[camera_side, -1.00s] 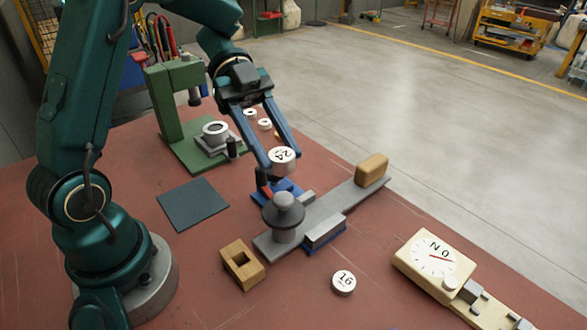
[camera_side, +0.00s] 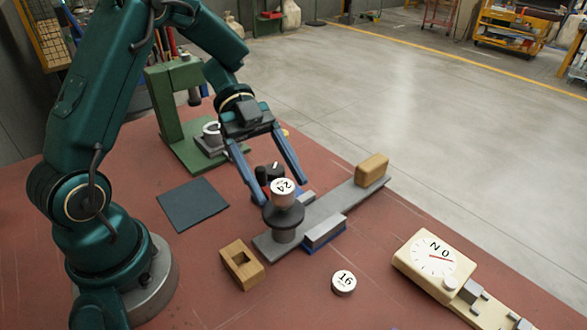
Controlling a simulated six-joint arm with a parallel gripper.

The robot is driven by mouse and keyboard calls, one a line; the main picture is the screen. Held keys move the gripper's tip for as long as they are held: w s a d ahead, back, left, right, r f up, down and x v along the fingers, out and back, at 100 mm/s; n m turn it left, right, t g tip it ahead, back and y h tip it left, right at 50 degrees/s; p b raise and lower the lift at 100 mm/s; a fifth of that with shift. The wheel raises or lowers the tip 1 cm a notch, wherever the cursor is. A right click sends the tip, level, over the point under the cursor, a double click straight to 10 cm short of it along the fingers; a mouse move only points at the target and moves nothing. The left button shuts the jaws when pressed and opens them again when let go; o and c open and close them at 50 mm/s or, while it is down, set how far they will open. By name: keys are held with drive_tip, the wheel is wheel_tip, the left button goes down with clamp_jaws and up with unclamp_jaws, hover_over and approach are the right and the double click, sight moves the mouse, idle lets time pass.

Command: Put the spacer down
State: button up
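The white round spacer marked 24 (camera_side: 283,187) stands upright on top of the dark grey round stepped piece (camera_side: 285,220), which is on the grey bar fixture (camera_side: 345,203). The spacer appears to touch the piece's top. My gripper (camera_side: 282,192) is open, pointing down, with one blue finger on each side of the spacer. A small gap shows between the left finger and the spacer. Contact at the right finger is hard to tell.
A second white spacer marked 16 (camera_side: 344,283) lies at the front. A wooden block with a hole (camera_side: 242,265), a dial gauge (camera_side: 434,255), a dark mat (camera_side: 192,204), a wooden block (camera_side: 372,170) and a green press (camera_side: 170,115) stand around.

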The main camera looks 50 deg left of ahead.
drive_tip(key=shift+r, duration=0.1)
drive_tip(key=v, duration=0.7)
drive_tip(key=shift+w+a+r, duration=0.1)
drive_tip(key=shift+w+r, duration=0.05)
drive_tip(key=shift+w, duration=0.05)
drive_tip(key=w+d+r+t, duration=0.4)
drive_tip(key=w+t, duration=0.2)
drive_tip(key=w, duration=0.1)
drive_tip(key=w+a+r+n+t+y, duration=0.4)
drive_tip(key=w+r+n+t+y, duration=0.3)
drive_tip(key=r+n+t+y, duration=0.4)
drive_tip(key=s+a+f+n+g+y, duration=0.35)
drive_tip(key=s+n, duration=0.25)
drive_tip(key=s, duration=0.2)
drive_tip(key=s+d+f+n+g+h, duration=0.1)
drive_tip(key=s+d+f+g, duration=0.2)
drive_tip(key=s+f, duration=0.2)
drive_tip(key=s+d+f+n+g+h, duration=0.1)
drive_tip(key=s+d+f+g, duration=0.2)
drive_tip(key=s, duration=0.7)
wheel_tip(320, 180, down, 2)
drive_tip(key=shift+s+d+f, duration=0.25)
drive_tip(key=shift+s+d, duration=0.05)
drive_tip(key=shift+d, duration=0.45)
